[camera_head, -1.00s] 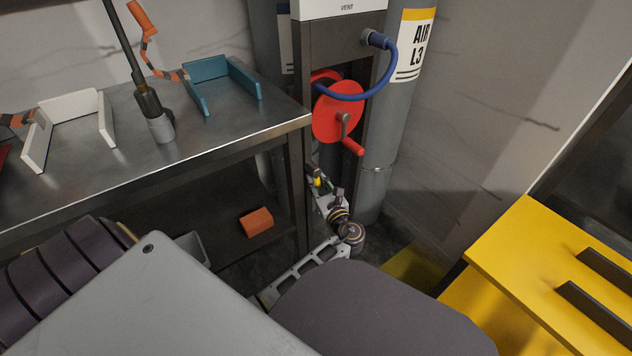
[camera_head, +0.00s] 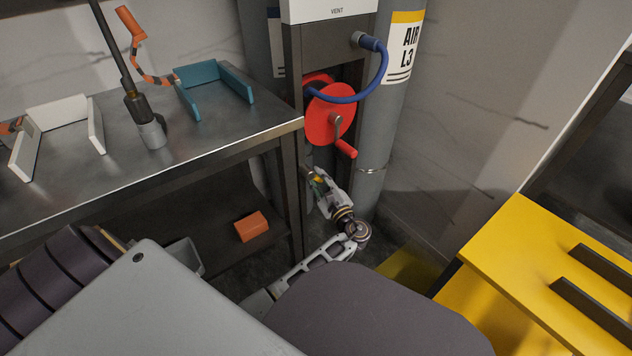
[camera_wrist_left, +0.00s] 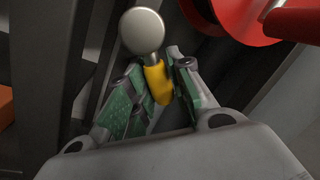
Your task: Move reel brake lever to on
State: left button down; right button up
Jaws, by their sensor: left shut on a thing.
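The brake lever shows in the left wrist view as a yellow sleeve (camera_wrist_left: 157,80) with a round grey knob (camera_wrist_left: 142,32) at its end. My left gripper (camera_wrist_left: 160,92) has its green-padded fingers on both sides of the yellow sleeve and is shut on it; the knob sticks out past the fingertips. In the head view my left gripper (camera_head: 318,183) is low in front of the dark stand, below the red hose reel (camera_head: 325,117), and only a speck of yellow shows there. The lever's base is hidden. My right gripper is not in view.
A blue hose (camera_head: 384,70) loops above the reel, and the reel's red crank handle (camera_head: 346,149) juts out above my gripper. The steel bench (camera_head: 215,140) stands close on the left. A grey cylinder (camera_head: 385,120) stands behind, and a yellow cabinet (camera_head: 520,240) is at right.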

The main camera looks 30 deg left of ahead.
pick_arm(q)
jog(key=shift+w+d+r+n, duration=0.1)
jog(key=shift+w+r+n, duration=0.15)
jog(key=shift+n, duration=0.65)
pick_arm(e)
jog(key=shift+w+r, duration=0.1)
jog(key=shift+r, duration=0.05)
pick_arm(q)
jog(key=c, duration=1.5)
grip_release()
jog(key=shift+r, duration=0.1)
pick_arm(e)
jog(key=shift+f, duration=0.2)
